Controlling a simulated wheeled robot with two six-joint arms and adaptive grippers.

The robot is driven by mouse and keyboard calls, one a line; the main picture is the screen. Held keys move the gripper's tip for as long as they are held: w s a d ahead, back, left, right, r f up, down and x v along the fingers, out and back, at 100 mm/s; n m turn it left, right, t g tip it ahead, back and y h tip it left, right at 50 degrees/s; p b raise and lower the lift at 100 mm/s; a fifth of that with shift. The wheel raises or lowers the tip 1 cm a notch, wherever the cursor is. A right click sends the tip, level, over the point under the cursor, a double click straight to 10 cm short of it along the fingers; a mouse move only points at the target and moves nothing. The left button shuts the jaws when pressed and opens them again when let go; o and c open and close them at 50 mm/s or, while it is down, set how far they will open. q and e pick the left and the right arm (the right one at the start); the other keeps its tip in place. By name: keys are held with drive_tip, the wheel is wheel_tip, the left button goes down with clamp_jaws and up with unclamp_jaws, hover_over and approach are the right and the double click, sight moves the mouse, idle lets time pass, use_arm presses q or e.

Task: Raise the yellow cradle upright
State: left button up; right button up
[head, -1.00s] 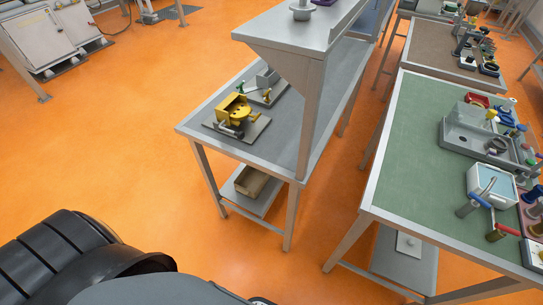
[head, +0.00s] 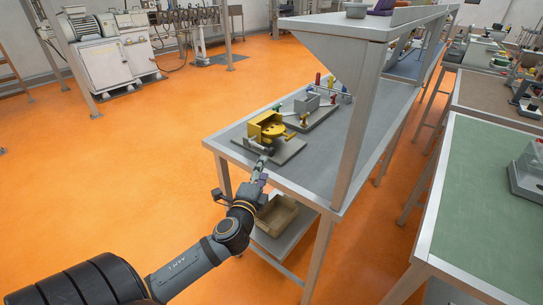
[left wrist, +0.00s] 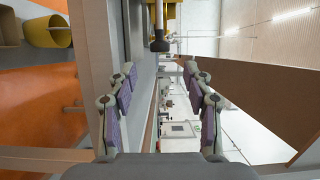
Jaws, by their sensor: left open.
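The yellow cradle (head: 265,127) sits on a flat grey plate (head: 283,151) near the front left corner of the grey bench. A yellow part with a dark-tipped rod (left wrist: 159,43) shows at the top of the left wrist view, probably part of the cradle. My left gripper (head: 263,166) is at the bench's front edge, just on the near side of the cradle's plate. In the left wrist view its purple-padded fingers (left wrist: 160,90) are spread apart with nothing between them. The head view cannot show whether it touches anything. My right gripper is out of view.
A second plate with a grey block (head: 306,103) and coloured knobs stands behind the cradle. A bench post (head: 357,130) rises to the right, under an overhead shelf (head: 345,28). A tan box (head: 275,215) sits on the lower shelf. The floor to the left is clear.

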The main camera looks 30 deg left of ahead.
sight(270, 155)
use_arm(q)
drive_tip(key=p+x, duration=0.1)
drive_tip(key=x, duration=0.9)
drive_tip(key=shift+f, duration=0.1)
clamp_jaws()
